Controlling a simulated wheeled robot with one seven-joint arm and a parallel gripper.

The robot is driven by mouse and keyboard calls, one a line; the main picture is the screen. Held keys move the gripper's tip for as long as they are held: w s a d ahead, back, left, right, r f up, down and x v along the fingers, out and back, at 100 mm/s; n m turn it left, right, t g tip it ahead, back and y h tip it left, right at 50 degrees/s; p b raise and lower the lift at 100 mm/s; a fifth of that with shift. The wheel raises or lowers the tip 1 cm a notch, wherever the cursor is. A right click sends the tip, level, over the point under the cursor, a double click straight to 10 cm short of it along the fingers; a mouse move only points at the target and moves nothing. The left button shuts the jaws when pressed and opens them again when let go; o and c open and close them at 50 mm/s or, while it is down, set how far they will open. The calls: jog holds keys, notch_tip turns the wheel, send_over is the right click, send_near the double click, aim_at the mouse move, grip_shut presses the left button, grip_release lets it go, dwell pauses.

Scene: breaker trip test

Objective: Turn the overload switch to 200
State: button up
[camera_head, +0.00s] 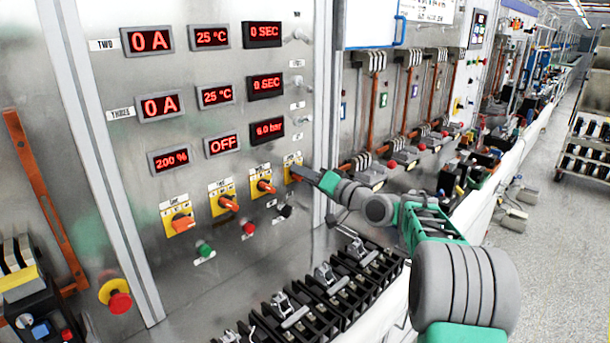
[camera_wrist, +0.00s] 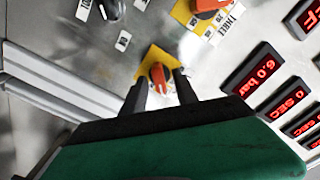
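Several orange rotary switches on yellow plates sit in a row on the steel panel. The leftmost switch (camera_head: 182,222) is below a red display (camera_head: 171,161) that reads about 200 %. The labels are too small to tell which is the overload switch. My gripper (camera_head: 302,174) is at the rightmost switch (camera_head: 292,168), below the 6.0 bar display (camera_head: 267,131). In the wrist view, my gripper (camera_wrist: 160,83) has its two fingers apart, one on each side of the orange knob (camera_wrist: 157,72). I cannot tell whether they touch it.
Another orange switch (camera_wrist: 207,5) is close by in the wrist view. A green button (camera_head: 204,248) and a red button (camera_head: 249,228) sit below the switches. A red emergency stop (camera_head: 117,298) is at lower left. Black breakers (camera_head: 330,290) line the bench below my arm.

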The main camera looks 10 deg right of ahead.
jog(key=b+v, duration=0.2)
jog(key=v, duration=0.5)
jog(key=shift+s+d, duration=0.2)
jog(key=shift+s, duration=0.15)
jog(key=shift+r, duration=0.1)
